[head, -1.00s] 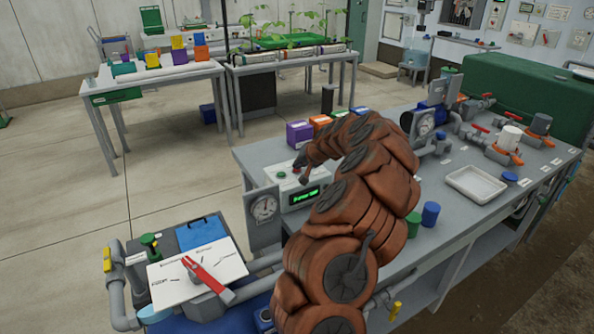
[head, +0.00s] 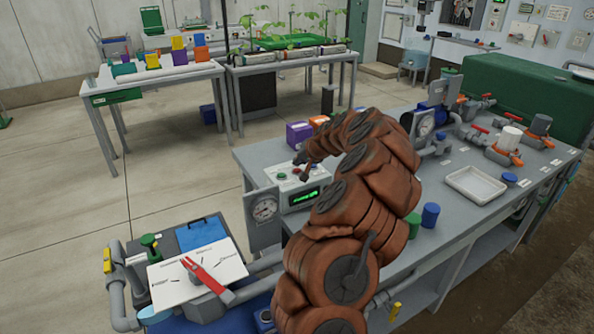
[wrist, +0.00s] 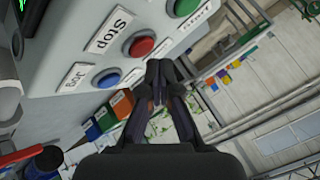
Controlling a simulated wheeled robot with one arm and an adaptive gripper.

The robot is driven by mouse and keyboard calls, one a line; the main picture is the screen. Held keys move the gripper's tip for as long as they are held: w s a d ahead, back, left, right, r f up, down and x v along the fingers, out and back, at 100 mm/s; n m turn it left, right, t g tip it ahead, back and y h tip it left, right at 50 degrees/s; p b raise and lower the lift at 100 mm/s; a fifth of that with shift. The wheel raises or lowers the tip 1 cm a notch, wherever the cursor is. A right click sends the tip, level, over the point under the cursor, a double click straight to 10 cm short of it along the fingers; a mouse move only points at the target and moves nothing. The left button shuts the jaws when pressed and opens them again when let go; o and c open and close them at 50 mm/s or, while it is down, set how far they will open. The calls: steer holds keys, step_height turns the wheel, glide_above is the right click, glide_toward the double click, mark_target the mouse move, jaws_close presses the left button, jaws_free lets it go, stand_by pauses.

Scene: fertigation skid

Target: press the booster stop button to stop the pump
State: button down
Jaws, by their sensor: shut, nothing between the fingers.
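The booster control box (head: 287,196) stands on the bench in the head view, with a lit green display (head: 300,197). The wrist view shows its face (wrist: 75,30) close up. The red button (wrist: 138,44) sits beside the label "Stop" (wrist: 110,30). A blue button (wrist: 107,77) sits by the label "Jog", and a green button (wrist: 184,7) is at the top edge. My gripper (wrist: 160,68) is shut and empty. Its tips appear just right of and below the red button, apart from it in the picture. In the head view my gripper (head: 301,168) is over the box.
A round gauge (head: 264,209) stands at the box's front left. Purple (head: 299,134) and orange containers stand behind the box. A lever panel (head: 197,272) with a red handle is at the lower left. Green and blue cups (head: 430,214) stand right of my arm.

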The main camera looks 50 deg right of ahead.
mark_target(298, 170)
steer(key=shift+r+p, duration=0.6)
steer(key=shift+r, duration=1.9)
